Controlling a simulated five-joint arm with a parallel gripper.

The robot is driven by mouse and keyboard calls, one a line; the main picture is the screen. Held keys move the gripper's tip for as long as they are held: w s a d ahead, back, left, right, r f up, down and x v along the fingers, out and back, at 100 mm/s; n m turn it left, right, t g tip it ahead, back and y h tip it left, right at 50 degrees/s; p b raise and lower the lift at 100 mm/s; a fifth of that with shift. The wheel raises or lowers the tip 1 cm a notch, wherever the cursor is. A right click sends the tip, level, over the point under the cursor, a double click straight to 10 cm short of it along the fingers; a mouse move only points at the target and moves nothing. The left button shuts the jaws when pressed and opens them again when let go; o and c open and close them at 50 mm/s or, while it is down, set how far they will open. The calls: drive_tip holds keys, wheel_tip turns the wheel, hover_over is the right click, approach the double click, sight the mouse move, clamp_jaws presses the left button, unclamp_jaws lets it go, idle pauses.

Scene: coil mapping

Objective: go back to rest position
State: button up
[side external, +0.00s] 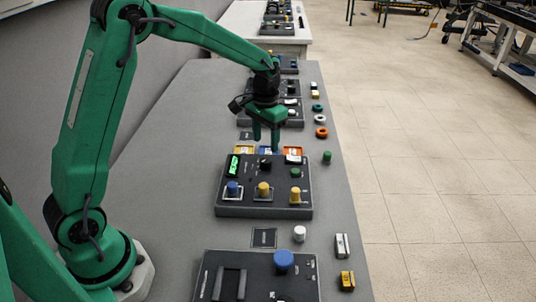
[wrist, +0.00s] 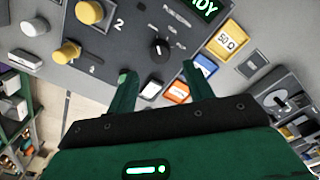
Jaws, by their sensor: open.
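My gripper (side external: 266,138) is green and hangs from the arm just behind the back edge of the middle control box (side external: 264,212), above the coloured blocks there. Its two fingers are apart with nothing between them. In the wrist view my gripper (wrist: 157,75) also shows open and empty, over the row of yellow, blue and orange blocks. The control box has a lit green display (side external: 233,166), a black knob (side external: 265,164), and blue and yellow cylinders on its front part. The fingers partly hide the blue block (side external: 267,150).
A nearer box with a large blue knob (side external: 284,261) stands at the front. Further boxes (side external: 270,110) stand behind my gripper. Loose cylinders, rings and small blocks line the table's right edge, including a green cylinder (side external: 327,157) and an orange ring (side external: 321,132). The table's left side (side external: 165,165) is clear.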

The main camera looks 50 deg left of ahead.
drive_tip(key=shift+r, duration=0.5)
drive_tip(key=shift+r, duration=0.1)
drive_tip(key=shift+s+r, duration=0.2)
drive_tip(key=shift+r, duration=0.05)
drive_tip(key=s+d+r+t, duration=0.2)
drive_tip(key=s+r+t, duration=0.1)
drive_tip(key=s+r, duration=0.85)
drive_tip(key=s+d+t, duration=0.1)
drive_tip(key=s+t, duration=0.1)
drive_tip(key=s, duration=1.1)
drive_tip(key=shift+s+d+t, duration=0.15)
drive_tip(key=shift+t, duration=0.15)
